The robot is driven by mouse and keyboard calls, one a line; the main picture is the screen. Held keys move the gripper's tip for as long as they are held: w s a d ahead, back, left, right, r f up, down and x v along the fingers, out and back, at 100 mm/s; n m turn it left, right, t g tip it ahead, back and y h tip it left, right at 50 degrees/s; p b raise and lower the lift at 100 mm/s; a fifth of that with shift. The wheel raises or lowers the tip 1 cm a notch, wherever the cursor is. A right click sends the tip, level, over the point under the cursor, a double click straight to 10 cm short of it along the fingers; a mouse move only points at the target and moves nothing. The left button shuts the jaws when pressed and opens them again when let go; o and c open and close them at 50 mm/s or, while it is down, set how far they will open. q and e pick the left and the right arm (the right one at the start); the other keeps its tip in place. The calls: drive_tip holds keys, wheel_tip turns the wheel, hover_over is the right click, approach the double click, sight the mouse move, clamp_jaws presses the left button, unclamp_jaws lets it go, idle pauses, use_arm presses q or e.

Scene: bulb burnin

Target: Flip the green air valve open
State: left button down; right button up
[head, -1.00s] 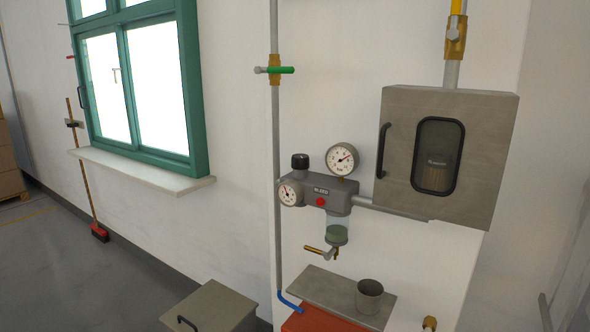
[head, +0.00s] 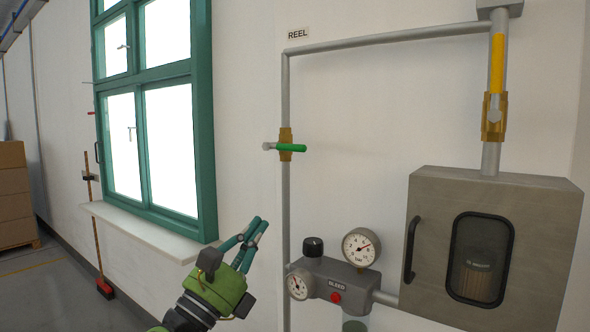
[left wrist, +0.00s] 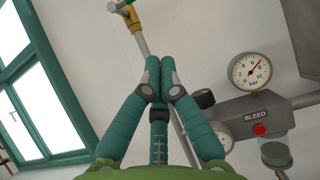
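The green air valve (head: 291,148) sits on the thin vertical grey pipe, with a brass body. Its green handle points right, crosswise to the pipe. In the left wrist view the valve's brass body (left wrist: 132,17) shows at the top edge, with only a little green visible. My left gripper (head: 261,222) is below and left of the valve, apart from it, in front of the wall. In the left wrist view its fingertips (left wrist: 159,64) meet with nothing between them. My right gripper is not in view.
Below the valve is a grey regulator (head: 338,271) with gauges and a red button. A grey cabinet (head: 540,250) hangs at right, under a yellow-handled valve (head: 497,65). A green-framed window (head: 203,120) with a sill (head: 140,228) is at left. The wall around the valve is clear.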

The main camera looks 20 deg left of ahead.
sight(289, 147)
use_arm(q)
drive_tip(key=shift+s, duration=0.1)
drive_tip(key=s+r+p+x, duration=0.1)
drive_tip(key=r+p+x, duration=0.1)
drive_tip(key=p+x, duration=0.5)
drive_tip(key=x, duration=0.5)
drive_tip(key=shift+a+r+p, duration=0.15)
drive_tip(key=shift+r+p, duration=0.2)
drive_tip(key=shift+w, duration=0.2)
drive_tip(key=shift+w+n, duration=0.1)
drive_tip(key=shift+n, duration=0.2)
